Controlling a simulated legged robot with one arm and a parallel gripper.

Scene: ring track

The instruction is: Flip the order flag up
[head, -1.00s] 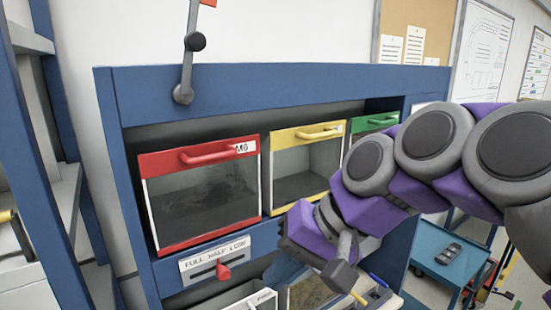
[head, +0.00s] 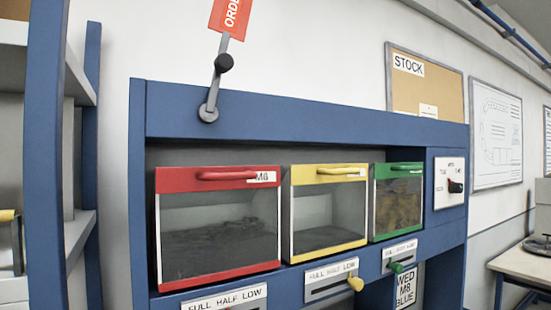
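The order flag (head: 231,17) is a red plate with white lettering reading "ORDE", cut off by the top edge of the head view. It sits at the upper end of a grey lever (head: 213,90) with a black knob (head: 224,63). The lever's round pivot (head: 208,113) is on the top beam of the blue rack (head: 300,108). The lever points upward, leaning slightly right. My gripper is not in view, and nothing touches the flag or lever.
Red-framed (head: 218,230), yellow-framed (head: 328,215) and green-framed (head: 397,202) bins sit in the rack, with sliders below. A rotary switch (head: 455,186) is at right. A blue shelf upright (head: 47,160) stands at left; a table (head: 525,262) is far right.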

